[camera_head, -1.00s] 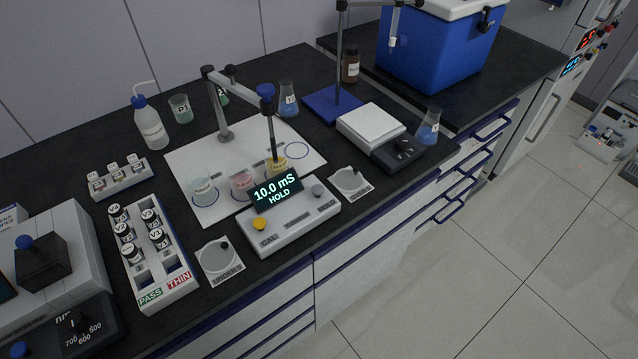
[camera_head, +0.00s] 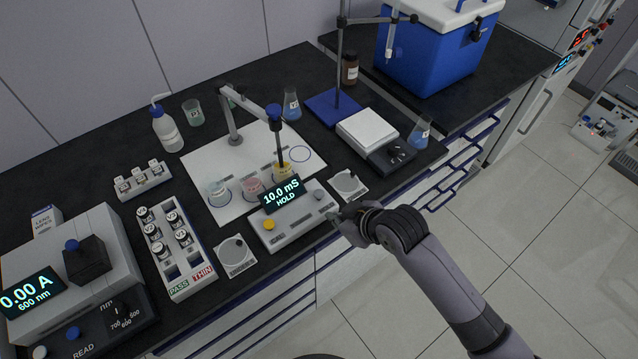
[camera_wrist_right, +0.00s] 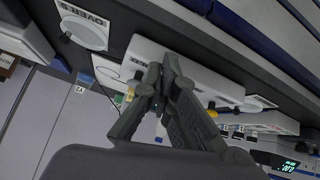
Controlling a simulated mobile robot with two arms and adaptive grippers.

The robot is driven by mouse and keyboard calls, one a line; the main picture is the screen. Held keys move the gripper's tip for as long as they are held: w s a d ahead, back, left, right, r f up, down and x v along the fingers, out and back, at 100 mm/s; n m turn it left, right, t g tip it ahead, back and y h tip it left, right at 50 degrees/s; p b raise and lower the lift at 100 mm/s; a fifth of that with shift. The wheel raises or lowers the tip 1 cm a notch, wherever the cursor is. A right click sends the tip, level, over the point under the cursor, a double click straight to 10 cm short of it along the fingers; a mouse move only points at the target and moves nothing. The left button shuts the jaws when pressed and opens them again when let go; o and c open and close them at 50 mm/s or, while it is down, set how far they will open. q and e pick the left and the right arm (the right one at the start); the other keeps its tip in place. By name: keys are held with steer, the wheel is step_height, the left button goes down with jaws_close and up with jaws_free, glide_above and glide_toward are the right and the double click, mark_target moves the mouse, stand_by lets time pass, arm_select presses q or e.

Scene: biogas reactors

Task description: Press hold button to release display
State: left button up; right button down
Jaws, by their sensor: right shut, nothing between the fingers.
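The white meter (camera_head: 295,222) sits at the bench's front edge. Its tilted display (camera_head: 282,193) reads "10.0 mS" and "HOLD". A yellow button (camera_head: 269,225) is at its left end and a grey round knob or button (camera_head: 318,194) at its right; small labels on top are unreadable. My right gripper (camera_head: 334,216) is shut and empty, just off the meter's front right corner. In the right wrist view the shut fingers (camera_wrist_right: 158,82) are in front of the white meter body (camera_wrist_right: 205,82), hiding part of it; contact cannot be told. My left gripper is not in view.
Round dishes stand right (camera_head: 348,184) and left (camera_head: 236,254) of the meter. A probe arm (camera_head: 255,107) stands over several beakers on a white mat (camera_head: 207,165). A vial rack (camera_head: 190,275) is further left, a balance (camera_head: 368,132) behind right. The floor in front is free.

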steer(key=a+r+n+y+p, duration=0.15)
steer(key=a+r+n, duration=0.25)
steer(key=r, duration=0.6)
step_height(320, 180, up, 2)
steer(key=n, duration=0.5)
glide_above(317, 196)
steer(key=shift+r, duration=0.2)
steer(key=shift+w, duration=0.1)
step_height(317, 196, down, 6)
steer(key=b, duration=0.7)
steer(key=shift+f, duration=0.25)
steer(key=shift+f+b, duration=0.65)
steer(key=shift+f, duration=0.5)
steer(key=shift+f, duration=0.2)
